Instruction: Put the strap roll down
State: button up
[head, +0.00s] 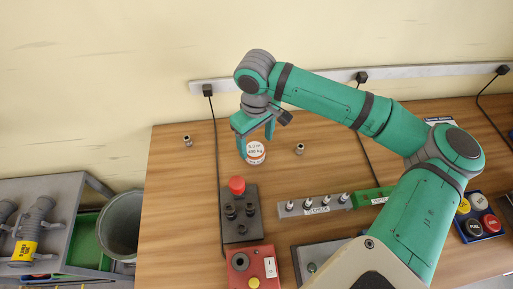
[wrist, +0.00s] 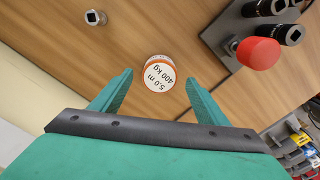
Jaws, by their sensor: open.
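The strap roll (head: 256,151) is a small round roll with a white face reading "5.0 m 400 kg" and an orange edge. It stands on the wooden table behind the red-knobbed block. In the wrist view the strap roll (wrist: 159,74) shows just beyond and between the fingertips, with a gap on both sides. My gripper (head: 254,142) is open above it, and its fingers (wrist: 160,82) do not touch it in the wrist view. Whether its underside is flat on the table is hidden.
A dark block with a red knob (head: 237,186) stands close in front. A row of aerators (head: 315,205) is to the right of it. Small metal fittings (head: 187,141) and (head: 300,149) stand on the table. The table (head: 175,200) is clear to the left.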

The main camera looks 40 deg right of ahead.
aim_at(256, 149)
notch_tip(256, 149, up, 7)
dwell(0.3)
jog(key=shift+w, duration=0.1)
dwell(0.4)
